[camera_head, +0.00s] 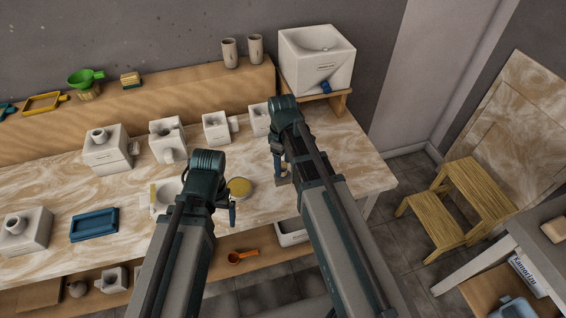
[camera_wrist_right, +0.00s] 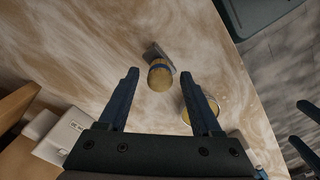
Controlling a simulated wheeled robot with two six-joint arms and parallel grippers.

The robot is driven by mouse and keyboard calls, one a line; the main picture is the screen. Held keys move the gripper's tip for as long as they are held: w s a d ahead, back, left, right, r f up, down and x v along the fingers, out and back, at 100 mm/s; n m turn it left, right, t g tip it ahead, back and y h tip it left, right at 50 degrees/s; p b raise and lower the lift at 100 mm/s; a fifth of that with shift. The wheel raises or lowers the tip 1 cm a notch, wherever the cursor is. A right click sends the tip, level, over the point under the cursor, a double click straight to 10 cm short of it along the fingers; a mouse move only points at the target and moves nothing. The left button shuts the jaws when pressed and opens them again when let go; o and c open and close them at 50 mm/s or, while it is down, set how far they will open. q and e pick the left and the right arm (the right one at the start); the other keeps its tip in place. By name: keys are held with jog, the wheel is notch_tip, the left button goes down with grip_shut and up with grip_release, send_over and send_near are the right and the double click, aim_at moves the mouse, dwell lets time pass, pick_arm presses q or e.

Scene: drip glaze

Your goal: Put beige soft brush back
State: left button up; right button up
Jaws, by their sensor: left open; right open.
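In the right wrist view, a short tan, rounded piece with a blue band (camera_wrist_right: 160,76), which looks like the beige soft brush, sits at a small grey block (camera_wrist_right: 153,52) on the tabletop. I cannot tell whether it stands in the block or beside it. My right gripper (camera_wrist_right: 168,85) is open, with the tan piece showing between and beyond its fingers, apart from them. In the head view the right gripper (camera_head: 279,166) is over the table's right part, its arm hiding much of that spot. My left gripper (camera_head: 232,212) is open and empty near the front edge.
A round yellow-topped dish (camera_head: 240,187) lies between the arms. White moulds (camera_head: 216,128) line the table's back, with a blue tray (camera_head: 94,225) at left. A large white box (camera_head: 317,62) stands on a wooden riser. The table's right end (camera_head: 355,168) is clear.

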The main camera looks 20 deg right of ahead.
notch_tip(320, 180, up, 10)
jog(key=p, duration=0.9)
jog(key=s+a+m+h, duration=0.1)
jog(key=s+a+m, duration=0.4)
jog(key=s+a, duration=0.5)
jog(key=s, duration=0.4)
jog(key=shift+a+f+m, duration=0.15)
jog(key=shift+a+m, duration=0.15)
jog(key=shift+s, duration=0.1)
jog(key=shift+f+b, duration=0.35)
jog(key=shift+b, duration=0.2)
